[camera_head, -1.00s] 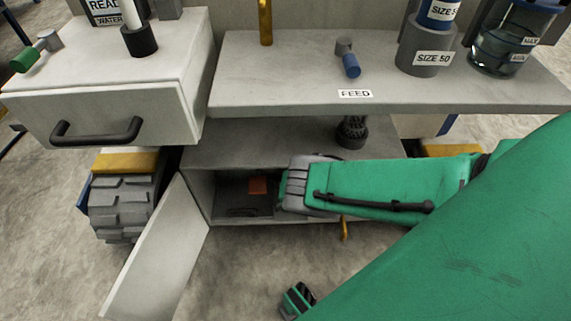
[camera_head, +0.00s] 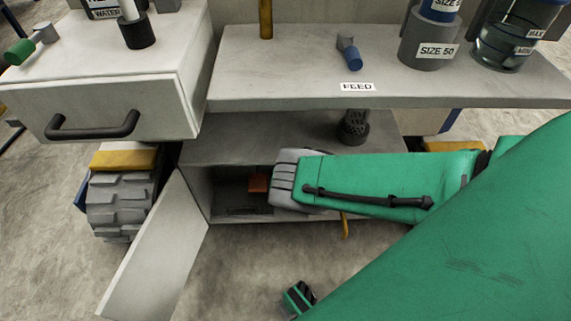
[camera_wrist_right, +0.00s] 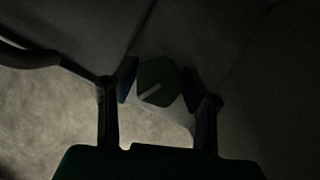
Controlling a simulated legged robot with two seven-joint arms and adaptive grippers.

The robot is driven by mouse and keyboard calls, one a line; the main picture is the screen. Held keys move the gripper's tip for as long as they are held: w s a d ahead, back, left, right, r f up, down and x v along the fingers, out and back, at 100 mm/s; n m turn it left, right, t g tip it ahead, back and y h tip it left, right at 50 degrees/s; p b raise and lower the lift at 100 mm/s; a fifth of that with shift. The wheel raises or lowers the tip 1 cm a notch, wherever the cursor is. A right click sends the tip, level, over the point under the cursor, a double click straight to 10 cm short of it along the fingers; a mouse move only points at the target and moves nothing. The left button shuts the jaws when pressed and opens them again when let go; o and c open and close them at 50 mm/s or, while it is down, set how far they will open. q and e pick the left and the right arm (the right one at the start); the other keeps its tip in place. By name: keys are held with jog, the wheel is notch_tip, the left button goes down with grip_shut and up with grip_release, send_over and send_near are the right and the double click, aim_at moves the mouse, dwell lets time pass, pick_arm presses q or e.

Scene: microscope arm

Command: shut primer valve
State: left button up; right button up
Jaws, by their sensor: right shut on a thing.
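In the right wrist view a dark green, many-sided knob (camera_wrist_right: 158,76) with a pale slanted line on its face sits between the two fingers of my right gripper (camera_wrist_right: 159,86). The gripper is shut on this knob. The picture is dark, and what the knob is mounted on is hard to make out. In the head view my right forearm reaches from the right to the low cabinet opening (camera_head: 228,188). The gripper and knob are hidden there behind the forearm and shelf. My left gripper is in neither view.
The cabinet door (camera_head: 158,255) hangs open at the lower left. Above are a shelf with a FEED label (camera_head: 357,87), a blue-handled valve (camera_head: 350,52) and a SIZE 50 cup (camera_head: 428,45). A drawer (camera_head: 110,115) is at the left. An orange block (camera_head: 258,183) is inside the cabinet.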

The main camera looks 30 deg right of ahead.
jog(key=shift+f+m+h+b, duration=0.1)
jog(key=shift+m+h+b, duration=0.2)
jog(key=shift+m+b, duration=0.5)
jog(key=shift+m+h, duration=0.3)
jog(key=shift+m, duration=0.8)
jog(key=m+g+h, duration=0.1)
jog(key=m, duration=0.3)
jog(key=shift+a, duration=0.1)
jog(key=shift+m+g, duration=0.3)
jog(key=o, duration=1.2)
jog(key=shift+c, duration=0.2)
jog(key=shift+s+a+r, duration=0.1)
jog(key=shift+a+r, duration=0.05)
jog(key=shift+r, duration=0.35)
jog(key=v, duration=0.6)
jog(key=shift+a+r, duration=0.2)
jog(key=shift+r, duration=0.05)
